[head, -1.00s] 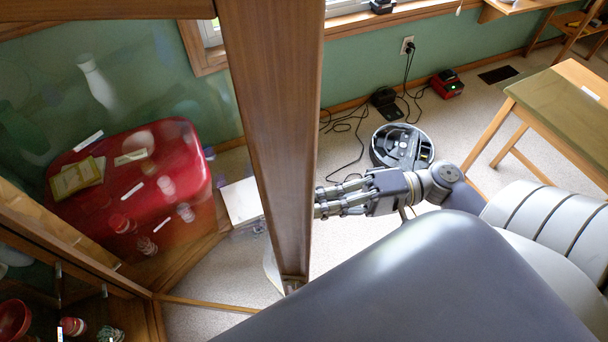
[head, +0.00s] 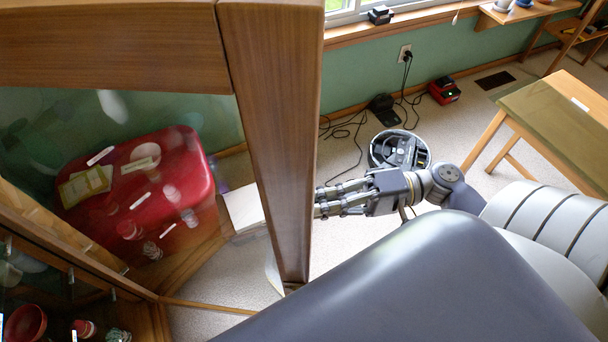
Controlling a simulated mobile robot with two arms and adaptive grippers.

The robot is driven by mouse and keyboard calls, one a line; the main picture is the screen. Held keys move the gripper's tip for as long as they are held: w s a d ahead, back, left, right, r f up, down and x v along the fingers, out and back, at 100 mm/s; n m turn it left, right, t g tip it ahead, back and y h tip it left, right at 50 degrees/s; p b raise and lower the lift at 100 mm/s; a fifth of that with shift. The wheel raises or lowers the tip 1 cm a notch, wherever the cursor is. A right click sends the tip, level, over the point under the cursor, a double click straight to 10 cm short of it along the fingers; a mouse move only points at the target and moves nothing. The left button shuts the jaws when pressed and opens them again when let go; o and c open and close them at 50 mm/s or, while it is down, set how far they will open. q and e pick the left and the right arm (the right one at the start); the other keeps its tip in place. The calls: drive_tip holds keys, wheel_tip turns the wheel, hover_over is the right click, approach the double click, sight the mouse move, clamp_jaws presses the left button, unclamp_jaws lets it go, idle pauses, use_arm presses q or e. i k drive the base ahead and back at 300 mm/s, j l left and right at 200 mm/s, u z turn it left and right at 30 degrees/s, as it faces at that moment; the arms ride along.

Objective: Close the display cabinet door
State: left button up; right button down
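The display cabinet door stands open, a wooden frame around clear glass. In the head view its thick stile (head: 270,150) runs down the middle and its top rail (head: 110,50) crosses the upper left. The cabinet (head: 85,255) is at the lower left, with a red bowl (head: 25,323) and small items inside. My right gripper (head: 320,202) is at the right side of the stile, its fingers pointing left. The fingertips end at the stile's edge; I cannot tell whether they touch it or how far apart they are. My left gripper is not in view.
Through the glass shows a red chest-like piece (head: 195,185) with books and small items. A robot vacuum (head: 400,150), cables and a red charger (head: 444,90) are on the floor behind. A wooden table (head: 560,110) stands at right.

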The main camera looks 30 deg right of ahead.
sight(269, 54)
drive_tip(key=k+l, duration=0.75)
drive_tip(key=l, duration=0.2)
